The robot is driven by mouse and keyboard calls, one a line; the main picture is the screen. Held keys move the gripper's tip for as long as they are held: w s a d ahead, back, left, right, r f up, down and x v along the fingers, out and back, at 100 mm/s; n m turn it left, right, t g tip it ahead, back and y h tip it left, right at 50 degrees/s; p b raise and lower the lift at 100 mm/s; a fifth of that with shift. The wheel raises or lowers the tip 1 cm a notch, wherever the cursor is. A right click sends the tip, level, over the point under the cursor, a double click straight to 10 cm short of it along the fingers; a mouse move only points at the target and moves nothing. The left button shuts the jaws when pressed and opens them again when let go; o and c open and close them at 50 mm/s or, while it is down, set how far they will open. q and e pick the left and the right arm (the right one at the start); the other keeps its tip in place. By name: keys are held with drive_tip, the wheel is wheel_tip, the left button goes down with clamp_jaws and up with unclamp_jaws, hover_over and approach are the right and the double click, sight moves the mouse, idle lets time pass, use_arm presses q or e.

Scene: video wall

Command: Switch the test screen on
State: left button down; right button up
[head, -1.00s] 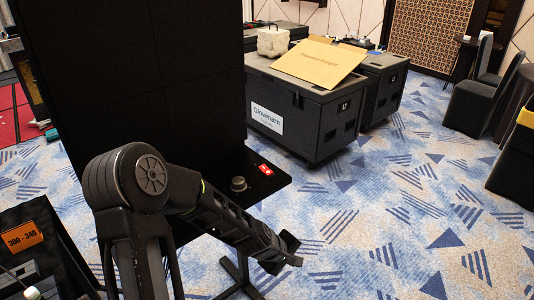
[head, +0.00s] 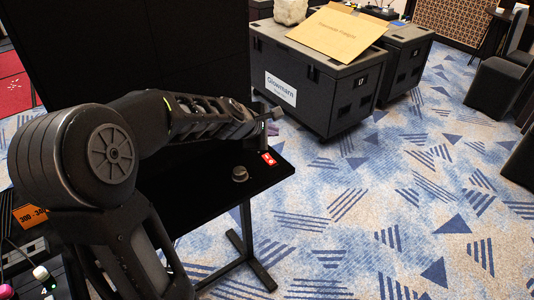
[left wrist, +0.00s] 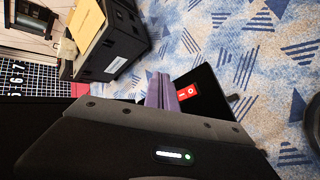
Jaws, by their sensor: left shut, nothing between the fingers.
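A small red rocker switch (head: 269,158) with white marks lies on the right end of a black table (head: 215,195). It also shows in the left wrist view (left wrist: 188,96), right beside the fingers. A large black screen wall (head: 200,45) stands behind the table and looks dark. I cannot tell from these frames which part of it is the test screen. My left gripper (head: 270,116) is shut and empty, above the table's far right edge and behind the switch in the picture. Its fingers (left wrist: 161,90) are together in the left wrist view. My right gripper is not in view.
A round dark knob (head: 240,173) stands on the table, left of the switch. Black flight cases (head: 312,92) with a cardboard sheet (head: 338,33) on top stand behind it. The carpet (head: 370,220) to the right is open, with dark chairs (head: 500,80) farther off.

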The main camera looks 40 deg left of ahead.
use_arm(q)
drive_tip(key=b, duration=0.7)
hover_over(265, 159)
drive_tip(key=d, duration=0.1)
wheel_tip(265, 159, down, 7)
drive_tip(key=shift+s+f, duration=0.15)
drive_tip(key=shift+f, duration=0.05)
drive_tip(key=shift+a+f+b, duration=0.25)
drive_tip(key=shift+f+b, duration=0.25)
drive_tip(key=shift+f, duration=0.05)
drive_tip(key=shift+f, duration=0.1)
idle(1.0)
drive_tip(key=shift+a+f+b, duration=0.1)
drive_tip(key=shift+f+b, duration=0.2)
drive_tip(key=shift+b, duration=0.05)
drive_tip(key=shift+a+f+b, duration=0.15)
drive_tip(key=shift+f+b, duration=0.2)
idle(0.6)
drive_tip(key=shift+r, duration=0.15)
drive_tip(key=shift+d+r+p, duration=0.3)
drive_tip(key=shift+r+p, duration=0.35)
drive_tip(key=shift+p, duration=0.15)
